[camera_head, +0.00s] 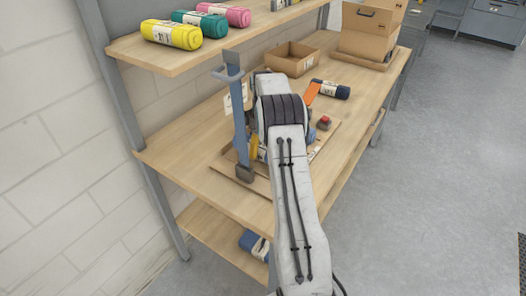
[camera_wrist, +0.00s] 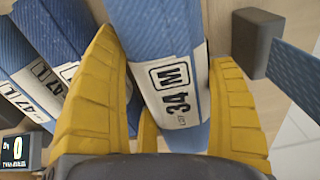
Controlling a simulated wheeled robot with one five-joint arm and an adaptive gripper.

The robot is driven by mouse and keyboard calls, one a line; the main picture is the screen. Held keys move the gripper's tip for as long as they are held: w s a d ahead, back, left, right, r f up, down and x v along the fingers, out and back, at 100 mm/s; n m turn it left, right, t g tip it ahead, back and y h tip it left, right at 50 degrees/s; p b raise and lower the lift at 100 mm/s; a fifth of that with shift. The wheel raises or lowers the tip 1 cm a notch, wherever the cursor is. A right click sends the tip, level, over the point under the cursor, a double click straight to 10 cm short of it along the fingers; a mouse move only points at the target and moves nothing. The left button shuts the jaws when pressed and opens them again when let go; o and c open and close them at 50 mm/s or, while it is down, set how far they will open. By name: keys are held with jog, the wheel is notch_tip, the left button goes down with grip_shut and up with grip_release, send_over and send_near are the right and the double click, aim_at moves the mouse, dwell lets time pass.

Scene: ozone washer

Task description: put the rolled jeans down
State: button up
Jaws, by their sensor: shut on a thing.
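The rolled jeans (camera_wrist: 178,75) are a blue roll with a white band marked "34 M". In the wrist view they sit between the yellow fingers of my gripper (camera_wrist: 168,68), which is shut on them. In the camera_head view my arm hides most of the gripper (camera_head: 254,150); only a bit of yellow shows beside the blue-grey post, over the bench. Whether the roll touches a surface below cannot be told.
More blue rolls (camera_wrist: 35,75) with "47 L" bands lie close left of my gripper. A post (camera_head: 239,120) with a dark foot (camera_wrist: 256,42) stands on the right in the wrist view. A dark roll (camera_head: 330,89), an open box (camera_head: 291,61) and a red button (camera_head: 324,121) are further back.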

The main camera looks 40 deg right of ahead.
jog(key=shift+f+p, duration=1.1)
jog(key=shift+p, duration=0.5)
jog(key=shift+f, duration=0.45)
jog(key=shift+f, duration=0.1)
jog(key=o, duration=1.2)
jog(key=shift+c, duration=0.2)
